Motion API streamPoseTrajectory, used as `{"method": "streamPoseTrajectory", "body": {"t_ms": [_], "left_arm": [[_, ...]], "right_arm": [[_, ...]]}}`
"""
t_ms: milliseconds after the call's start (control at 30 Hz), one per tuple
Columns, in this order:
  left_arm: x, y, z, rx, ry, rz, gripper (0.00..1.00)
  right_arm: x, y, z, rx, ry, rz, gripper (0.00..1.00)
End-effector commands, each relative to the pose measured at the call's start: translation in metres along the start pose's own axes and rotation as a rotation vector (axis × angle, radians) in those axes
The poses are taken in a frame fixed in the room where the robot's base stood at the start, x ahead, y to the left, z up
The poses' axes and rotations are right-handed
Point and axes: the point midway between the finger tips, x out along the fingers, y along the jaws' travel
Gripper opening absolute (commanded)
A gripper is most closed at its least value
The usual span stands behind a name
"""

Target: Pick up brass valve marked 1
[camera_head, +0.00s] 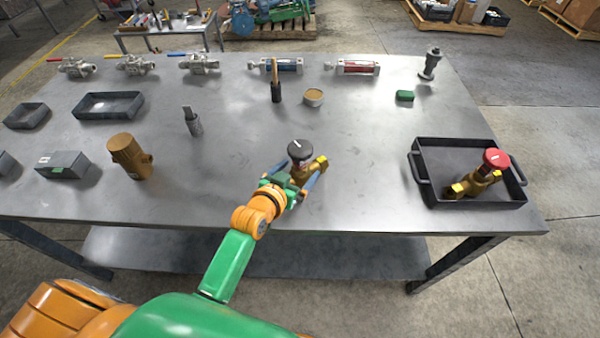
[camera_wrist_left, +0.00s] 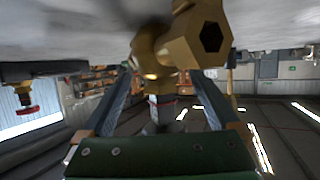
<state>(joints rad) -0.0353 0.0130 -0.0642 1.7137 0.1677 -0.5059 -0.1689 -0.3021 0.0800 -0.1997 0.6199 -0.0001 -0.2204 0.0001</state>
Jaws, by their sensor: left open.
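A brass valve with a black round knob (camera_head: 301,151) stands on the grey table near the middle front. A small white mark shows on the knob, too small to read surely. My left gripper (camera_head: 297,178) is open, with its blue-grey fingers low on either side of the valve. In the left wrist view the picture is upside down; the valve's brass body (camera_wrist_left: 165,62) with a hexagonal port stands between the open fingers (camera_wrist_left: 158,85). I cannot tell whether they touch it. My right gripper is not in view.
A black tray (camera_head: 420,187) at the right holds a brass valve with a red knob (camera_head: 496,158). A brown fitting (camera_head: 130,155) and a grey box (camera_head: 64,165) stand at the left. Several valves and cylinders line the back. Table around the gripper is clear.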

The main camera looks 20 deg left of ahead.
Motion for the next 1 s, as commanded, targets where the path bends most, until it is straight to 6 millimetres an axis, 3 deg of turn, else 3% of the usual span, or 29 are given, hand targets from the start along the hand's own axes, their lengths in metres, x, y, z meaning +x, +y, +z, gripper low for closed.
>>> {"method": "streamPoseTrajectory", "body": {"t_ms": [100,300,600,667,1000], "left_arm": [[0.0109,-0.0001,-0.0002,0.0,0.001,0.0,0.96],[0.0112,-0.0001,0.0001,0.0,0.0,0.0,0.93],[0.0109,-0.0001,0.0002,0.0,0.0,0.0,0.12],[0.0109,-0.0001,0.0002,0.0,0.0,0.0,0.0],[0.0107,-0.0002,-0.0017,0.001,0.004,-0.001,0.0]], "right_arm": [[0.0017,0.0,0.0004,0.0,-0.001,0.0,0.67],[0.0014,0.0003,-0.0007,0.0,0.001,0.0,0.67],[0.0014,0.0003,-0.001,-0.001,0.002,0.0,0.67],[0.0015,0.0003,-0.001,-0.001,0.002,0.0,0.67],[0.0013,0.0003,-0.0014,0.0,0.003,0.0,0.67]]}}
